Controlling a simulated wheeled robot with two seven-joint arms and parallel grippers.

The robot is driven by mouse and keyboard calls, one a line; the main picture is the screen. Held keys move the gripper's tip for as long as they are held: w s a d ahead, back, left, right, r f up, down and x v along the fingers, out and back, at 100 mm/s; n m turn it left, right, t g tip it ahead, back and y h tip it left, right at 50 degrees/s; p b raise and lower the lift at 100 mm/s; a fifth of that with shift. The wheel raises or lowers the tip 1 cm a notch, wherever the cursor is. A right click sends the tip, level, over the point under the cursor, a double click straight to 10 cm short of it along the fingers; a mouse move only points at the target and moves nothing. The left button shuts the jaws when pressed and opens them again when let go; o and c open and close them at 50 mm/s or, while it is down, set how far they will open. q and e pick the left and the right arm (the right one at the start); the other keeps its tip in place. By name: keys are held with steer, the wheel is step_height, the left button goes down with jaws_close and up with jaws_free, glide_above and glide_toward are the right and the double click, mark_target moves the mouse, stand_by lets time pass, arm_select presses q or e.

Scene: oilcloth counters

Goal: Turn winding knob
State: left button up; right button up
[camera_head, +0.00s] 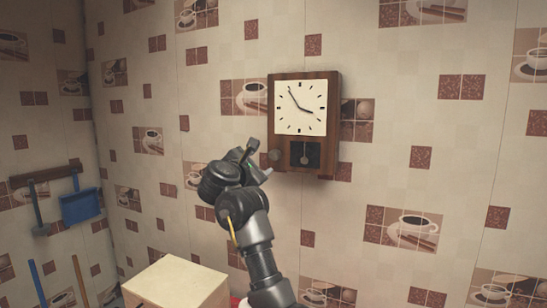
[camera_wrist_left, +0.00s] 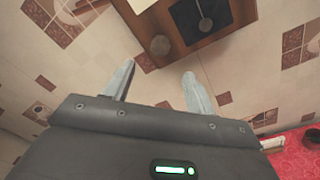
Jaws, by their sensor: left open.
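A wooden wall clock (camera_head: 332,128) with a white square face (camera_head: 301,107) hangs on the tiled wall. A dark window below the face shows a pendulum (camera_head: 305,158). A round grey winding knob (camera_head: 274,155) sits at the clock's lower left edge. In the left wrist view the knob (camera_wrist_left: 160,45) shows ahead of the two fingers, roughly between their lines. My left gripper (camera_head: 259,160) is at the clock's lower left, close to the knob. In the left wrist view its fingers (camera_wrist_left: 158,82) are apart and nothing is between them. My right gripper is in neither view.
A pale box-like cabinet (camera_head: 178,283) stands below, left of my arm. A rack (camera_head: 47,174) with a blue dustpan (camera_head: 80,205) hangs on the left wall. A red patterned surface (camera_wrist_left: 298,150) shows at the wrist view's lower right. The wall right of the clock is clear.

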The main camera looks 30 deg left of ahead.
mark_target(274, 155)
arm_select(q)
steer(key=w+p, duration=0.1)
steer(key=w, duration=0.2)
steer(key=w+p, duration=0.1)
steer(key=w, duration=0.2)
steer(key=w+p, duration=0.1)
steer(key=w, duration=0.2)
steer(key=shift+w+a+r, duration=0.1)
steer(key=shift+w+a, duration=0.2)
steer(key=shift+a, duration=0.1)
steer(key=shift+w+p, duration=0.35)
steer(key=shift+w, duration=0.2)
